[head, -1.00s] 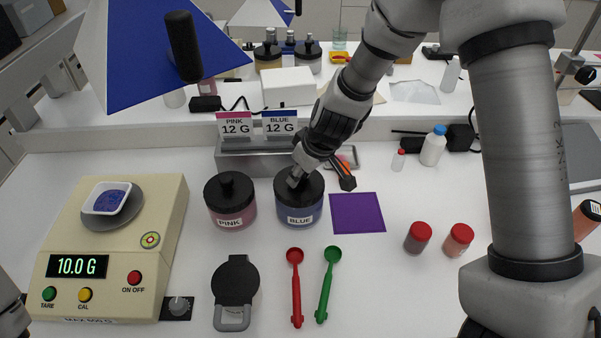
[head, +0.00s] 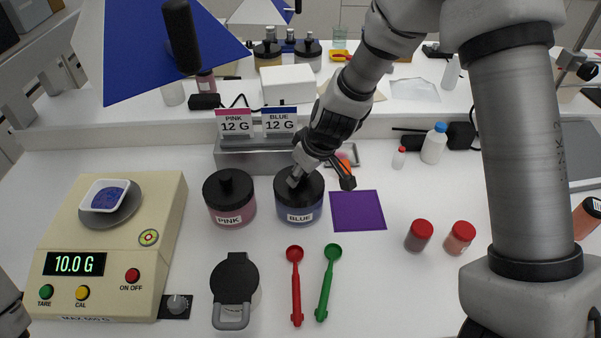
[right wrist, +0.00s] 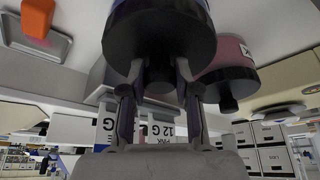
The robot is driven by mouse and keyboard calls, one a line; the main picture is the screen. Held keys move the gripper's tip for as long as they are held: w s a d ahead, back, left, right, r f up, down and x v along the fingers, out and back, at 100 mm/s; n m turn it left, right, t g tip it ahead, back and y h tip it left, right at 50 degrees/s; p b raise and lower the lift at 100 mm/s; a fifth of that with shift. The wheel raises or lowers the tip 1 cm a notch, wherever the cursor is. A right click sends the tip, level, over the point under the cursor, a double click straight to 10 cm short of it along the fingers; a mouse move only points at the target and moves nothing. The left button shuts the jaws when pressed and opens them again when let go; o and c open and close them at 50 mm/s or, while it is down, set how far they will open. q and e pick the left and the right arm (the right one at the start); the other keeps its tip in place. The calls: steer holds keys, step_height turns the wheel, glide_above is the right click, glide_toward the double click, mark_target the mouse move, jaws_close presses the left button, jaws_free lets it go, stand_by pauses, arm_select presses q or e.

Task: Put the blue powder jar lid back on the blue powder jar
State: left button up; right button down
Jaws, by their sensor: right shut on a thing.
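The blue powder jar (head: 313,211) stands upright on the bench, its BLUE label facing me. Its black lid (head: 311,185) sits over the jar mouth and looks level; I see no clear gap in the head view. My right gripper (head: 295,180) comes down from above and is shut on the lid's knob. In the right wrist view, my right gripper (right wrist: 159,75) has its two fingers on either side of the knob, and the lid (right wrist: 160,35) lies against the jar. Whether it is fully seated cannot be told. My left gripper is not in view.
The pink jar (head: 229,212), with its lid on, stands close left of the blue jar. A purple square (head: 358,211) lies to the right. A scale (head: 160,220) reads 10.0 G at left. Red (head: 296,285) and green (head: 327,282) scoops lie in front. A label stand (head: 240,160) is behind.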

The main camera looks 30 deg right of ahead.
steer(key=shift+f, duration=0.1)
steer(key=c, duration=0.8)
jaws_free()
steer(key=shift+o, duration=0.2)
step_height(320, 180, up, 6)
steer(key=p, duration=0.5)
steer(key=shift+p, duration=0.4)
